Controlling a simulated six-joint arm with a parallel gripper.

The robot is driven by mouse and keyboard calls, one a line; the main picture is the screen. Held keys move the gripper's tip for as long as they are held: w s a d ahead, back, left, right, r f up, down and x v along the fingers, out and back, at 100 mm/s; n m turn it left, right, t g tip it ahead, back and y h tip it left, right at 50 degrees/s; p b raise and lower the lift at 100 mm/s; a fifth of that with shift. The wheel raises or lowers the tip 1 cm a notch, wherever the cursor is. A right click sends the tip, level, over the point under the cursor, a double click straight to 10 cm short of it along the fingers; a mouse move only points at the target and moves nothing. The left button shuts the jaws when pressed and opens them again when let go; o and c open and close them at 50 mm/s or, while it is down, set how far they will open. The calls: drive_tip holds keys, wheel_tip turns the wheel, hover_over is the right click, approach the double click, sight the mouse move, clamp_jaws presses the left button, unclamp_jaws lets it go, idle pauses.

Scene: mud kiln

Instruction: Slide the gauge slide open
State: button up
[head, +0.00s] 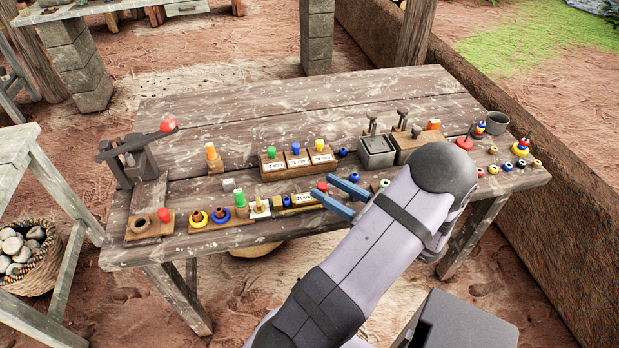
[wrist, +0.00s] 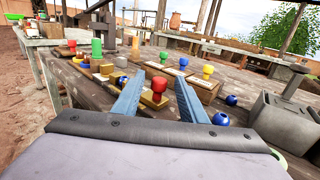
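The gauge (head: 301,199) is a low block with a white label near the front middle of the table. A red knob (head: 321,186) stands at its right end. In the wrist view the red knob (wrist: 160,84) sits on a small wooden block (wrist: 153,101), which I take to be the gauge slide. My gripper (head: 321,184) is open, its two blue fingers spread. In the wrist view the fingers of my gripper (wrist: 160,80) stand on either side of the knob, with gaps visible. I cannot tell whether either finger touches it.
Behind stand three labelled blocks with green, blue and yellow knobs (head: 296,160). A green-knobbed piece (head: 240,198) and ringed boards (head: 209,217) lie left. Small beads lie nearby. The table's back left is bare.

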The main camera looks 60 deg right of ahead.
drive_tip(key=shift+w+d+p, duration=0.2)
drive_tip(key=shift+w, duration=1.4)
drive_tip(key=shift+w+d+p, duration=0.15)
drive_tip(key=shift+w+p, duration=0.05)
drive_tip(key=shift+w, duration=1.35)
